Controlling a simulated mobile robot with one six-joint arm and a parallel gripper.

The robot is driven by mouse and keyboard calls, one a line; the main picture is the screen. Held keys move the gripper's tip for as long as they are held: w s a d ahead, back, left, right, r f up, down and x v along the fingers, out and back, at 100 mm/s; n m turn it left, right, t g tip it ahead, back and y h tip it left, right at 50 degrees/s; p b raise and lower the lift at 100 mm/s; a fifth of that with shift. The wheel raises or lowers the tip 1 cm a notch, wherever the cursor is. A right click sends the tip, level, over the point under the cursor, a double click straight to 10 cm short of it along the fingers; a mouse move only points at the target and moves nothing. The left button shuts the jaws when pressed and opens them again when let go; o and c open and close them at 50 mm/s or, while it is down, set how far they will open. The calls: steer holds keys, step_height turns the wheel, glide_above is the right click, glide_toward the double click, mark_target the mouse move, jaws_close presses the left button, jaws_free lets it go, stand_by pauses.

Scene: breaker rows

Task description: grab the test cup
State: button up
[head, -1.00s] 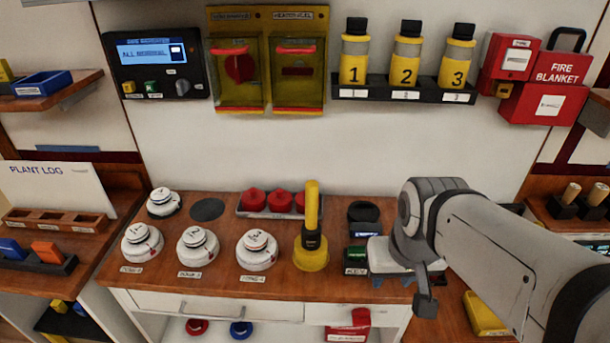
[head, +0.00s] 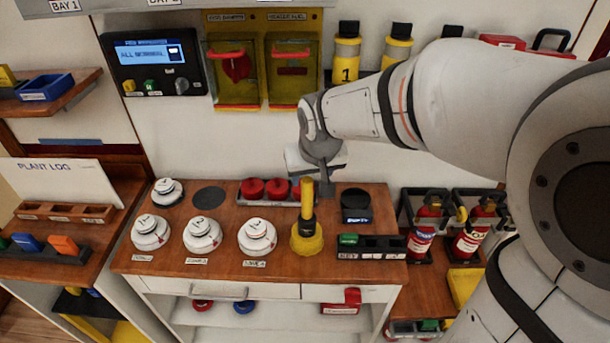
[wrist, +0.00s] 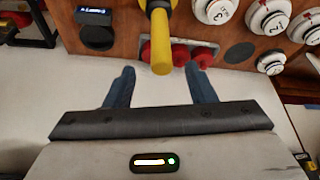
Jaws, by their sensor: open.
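The test cup appears to be the yellow cup (head: 307,240) with an upright yellow handle (head: 307,200), standing on the wooden bench right of the white detectors. In the wrist view the handle (wrist: 161,45) points toward me, its end just beyond and between my fingertips; the cup's base is cut off by the top edge. My gripper (wrist: 158,82) is open, with two blue fingers apart and nothing between them. In the head view my gripper's grey body (head: 318,158) is behind and above the handle; its fingers are mostly hidden.
Red domes (head: 265,188) sit in a tray behind the cup, close to my gripper. White detectors (head: 257,236) stand to its left. A black holder (head: 355,205) and a key rack (head: 372,246) stand to its right. Fire extinguishers (head: 428,225) are farther right.

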mark_target(306, 189)
steer(key=p+x, duration=0.1)
steer(key=x, duration=0.6)
steer(key=shift+w+a+f+p, duration=0.1)
steer(key=shift+f+p, duration=0.1)
steer(key=shift+p, duration=0.1)
jaws_close()
stand_by(0.5)
